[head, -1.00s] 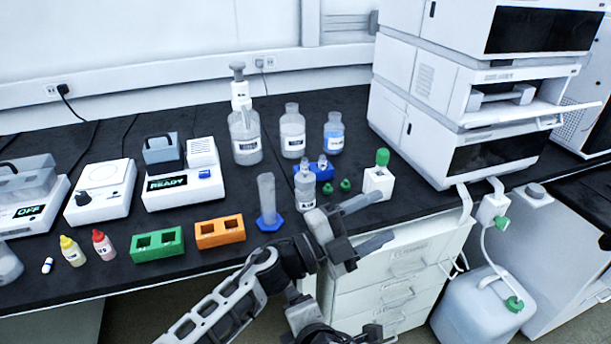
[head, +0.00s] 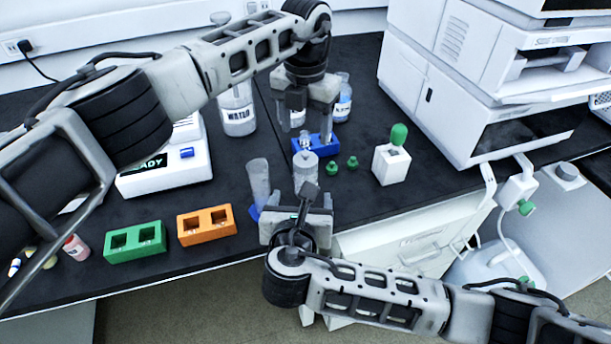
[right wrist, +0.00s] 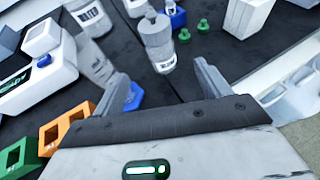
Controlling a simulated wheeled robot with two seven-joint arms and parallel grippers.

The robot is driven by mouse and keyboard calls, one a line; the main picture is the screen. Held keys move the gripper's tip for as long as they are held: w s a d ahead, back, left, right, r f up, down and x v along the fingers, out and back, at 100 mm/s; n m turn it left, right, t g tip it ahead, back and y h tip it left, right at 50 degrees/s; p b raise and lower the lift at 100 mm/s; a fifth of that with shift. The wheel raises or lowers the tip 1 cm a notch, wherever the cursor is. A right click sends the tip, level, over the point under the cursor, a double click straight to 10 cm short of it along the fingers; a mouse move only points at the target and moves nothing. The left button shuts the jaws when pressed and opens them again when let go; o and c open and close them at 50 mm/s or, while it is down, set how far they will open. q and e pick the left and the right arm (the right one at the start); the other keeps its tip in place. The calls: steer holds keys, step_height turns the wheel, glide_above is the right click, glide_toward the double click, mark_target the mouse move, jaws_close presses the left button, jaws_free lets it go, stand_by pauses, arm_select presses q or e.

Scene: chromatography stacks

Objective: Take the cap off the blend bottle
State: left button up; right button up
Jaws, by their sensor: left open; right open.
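The labelled bottle in front of the blue rack (head: 306,172), which I take to be the blend bottle, stands upright; it also shows in the right wrist view (right wrist: 158,42), with a grey top that looks like its cap. My left gripper (head: 308,112) is open and points down above and behind the bottle, over the rack area. My right gripper (head: 297,212) is open and reaches in from the front, low by the bench edge. In the right wrist view the bottle lies beyond the gap between its fingers (right wrist: 158,85). Neither gripper visibly touches it.
A measuring cylinder (head: 259,180) with a blue base stands close left of the bottle. The blue rack (head: 328,147) is behind it. Two green caps (head: 333,167) and a white block (head: 391,167) are to the right. Orange (head: 206,225) and green (head: 135,243) racks are left.

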mark_target(305, 154)
steer(key=x, duration=1.2)
steer(key=shift+a+f, duration=0.1)
steer(key=shift+f, duration=0.05)
steer(key=c, duration=1.2)
arm_select(q)
steer(key=shift+o, duration=0.9)
arm_select(e)
steer(key=shift+c, duration=1.4)
arm_select(q)
step_height(305, 154, up, 4)
steer(key=s+n+t, duration=0.1)
steer(key=s+n, duration=0.1)
steer(key=n, duration=0.2)
steer(key=f, duration=0.3)
steer(key=w+f, duration=0.1)
steer(key=f, duration=0.3)
steer(key=w+f, duration=0.1)
steer(key=f, duration=0.3)
steer(key=shift+f, duration=0.1)
